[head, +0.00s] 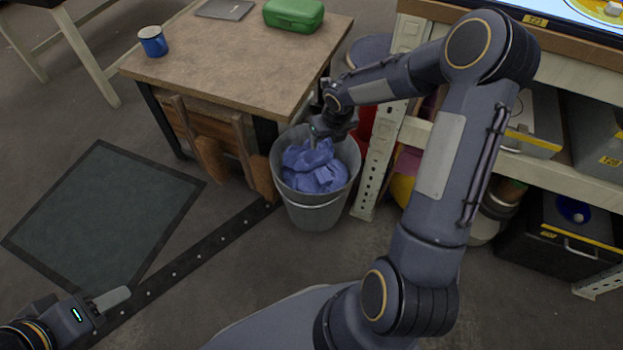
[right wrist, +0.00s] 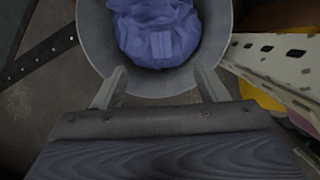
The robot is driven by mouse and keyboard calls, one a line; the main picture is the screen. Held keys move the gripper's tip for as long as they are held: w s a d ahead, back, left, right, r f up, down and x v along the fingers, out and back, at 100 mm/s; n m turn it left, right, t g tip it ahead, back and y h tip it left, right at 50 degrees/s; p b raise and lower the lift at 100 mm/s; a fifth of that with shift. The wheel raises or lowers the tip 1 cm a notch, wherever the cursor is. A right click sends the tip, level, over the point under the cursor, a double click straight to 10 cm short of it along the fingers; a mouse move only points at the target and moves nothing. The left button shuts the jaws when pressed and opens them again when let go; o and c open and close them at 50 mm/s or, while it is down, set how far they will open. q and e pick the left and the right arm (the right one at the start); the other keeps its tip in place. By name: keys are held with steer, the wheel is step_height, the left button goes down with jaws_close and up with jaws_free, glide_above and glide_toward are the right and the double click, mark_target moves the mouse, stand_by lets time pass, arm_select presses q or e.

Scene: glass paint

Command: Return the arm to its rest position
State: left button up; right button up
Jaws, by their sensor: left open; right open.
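My right gripper (head: 325,135) is over the metal bucket (head: 313,212), which stands on the floor beside the wooden table. The bucket holds a crumpled blue bag or cloth (head: 316,180). In the right wrist view my right gripper (right wrist: 162,85) has its fingers spread wide and empty, with the bucket's rim and the blue bag (right wrist: 155,35) beyond them. My right arm stretches from the bottom middle up and over to the bucket. My left gripper (head: 115,298) is low at the left edge over the floor; one finger shows clearly, and it holds nothing that I can see.
The wooden table (head: 235,75) carries a blue mug (head: 153,41), a green case (head: 294,14) and a closed grey laptop (head: 225,9). A white shelf rack (head: 380,150) with boxes stands right of the bucket. A dark mat (head: 100,215) lies on open floor at left.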

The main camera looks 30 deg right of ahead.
steer(key=shift+s+r, duration=0.1)
steer(key=shift+r, duration=0.15)
steer(key=s+a+r+m, duration=0.3)
steer(key=s+r+m, duration=1)
steer(key=m, duration=0.5)
steer(key=s+a+r+m+t+y+p, duration=0.1)
steer(key=s+a+r+m+y, duration=0.2)
steer(key=s+m, duration=0.55)
steer(key=s+a+r+m+t+y, duration=0.15)
steer(key=s+a+m, duration=0.4)
steer(key=m, duration=0.55)
step_height(320, 180, up, 30)
steer(key=p, duration=2.9)
steer(key=shift+w+r+n+p, duration=0.2)
steer(key=shift+w+n+p, duration=0.05)
steer(key=shift+n+p, duration=0.1)
steer(key=shift+h, duration=0.25)
